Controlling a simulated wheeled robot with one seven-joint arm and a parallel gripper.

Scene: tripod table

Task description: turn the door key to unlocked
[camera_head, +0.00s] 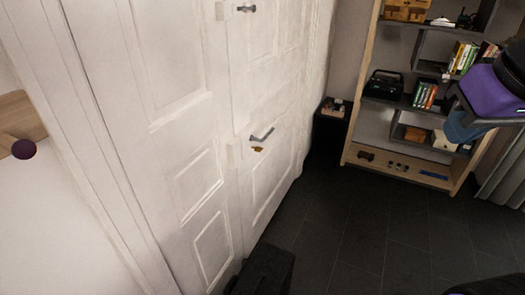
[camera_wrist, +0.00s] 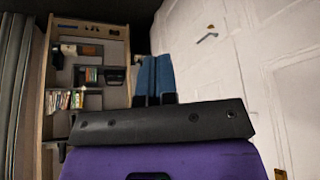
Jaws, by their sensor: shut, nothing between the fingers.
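The white panelled door (camera_head: 275,185) shows a silver lever handle (camera_head: 262,134). A small brass-coloured key (camera_head: 258,149) sits just below that handle; its exact angle is too small to tell. My gripper (camera_head: 458,130), with blue fingers and a purple body, is at the far right of the head view, well apart from the door and key. In the wrist view the blue fingers (camera_wrist: 154,78) are together and empty.
A shelf unit (camera_head: 356,125) with books, boxes and a black radio (camera_head: 384,84) stands at the back right. A small dark stand (camera_head: 328,128) is between it and the door. A black box (camera_head: 264,270) is low by the door. Dark tiled floor (camera_head: 350,220) is open.

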